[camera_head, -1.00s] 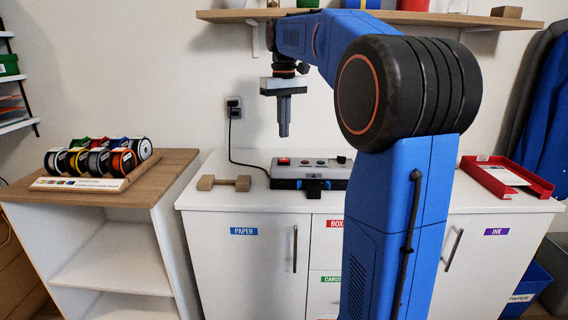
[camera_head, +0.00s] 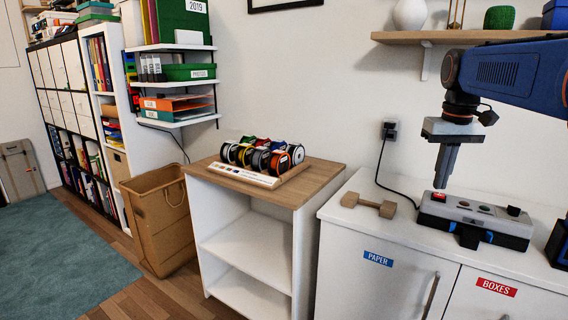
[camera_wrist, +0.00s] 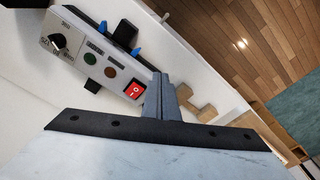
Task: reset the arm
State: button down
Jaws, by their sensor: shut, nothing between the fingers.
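My gripper (camera_head: 445,166) is at the right of the head view, pointing down with its grey fingers together and nothing between them. It hangs above the left end of a grey control box (camera_head: 478,216) on the white cabinet. In the wrist view the closed fingers (camera_wrist: 161,88) show beside the box's red switch (camera_wrist: 134,89). I cannot tell exactly how high the fingertips are above the box. My blue arm reaches in from the right edge of the head view.
A wooden dumbbell-shaped block (camera_head: 368,205) lies on the white cabinet (camera_head: 345,222) left of the box. A wall shelf (camera_head: 460,37) hangs above. Several spools (camera_head: 262,156) stand on a wooden-topped unit (camera_head: 318,180). A brown bin (camera_head: 160,222) stands on the floor, with open floor and a rug (camera_head: 60,255) left.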

jog(key=s+a+f+t, duration=0.2)
jog(key=s+a+f, duration=0.3)
jog(key=s+f, duration=0.5)
jog(key=s+a+f+t, duration=0.1)
jog(key=s+a+f, duration=0.4)
jog(key=s+f, duration=0.6)
jog(key=s, duration=0.3)
jog(key=shift+a+n+t, duration=0.3)
jog(key=shift+a+t, duration=0.05)
jog(key=shift+t, duration=0.05)
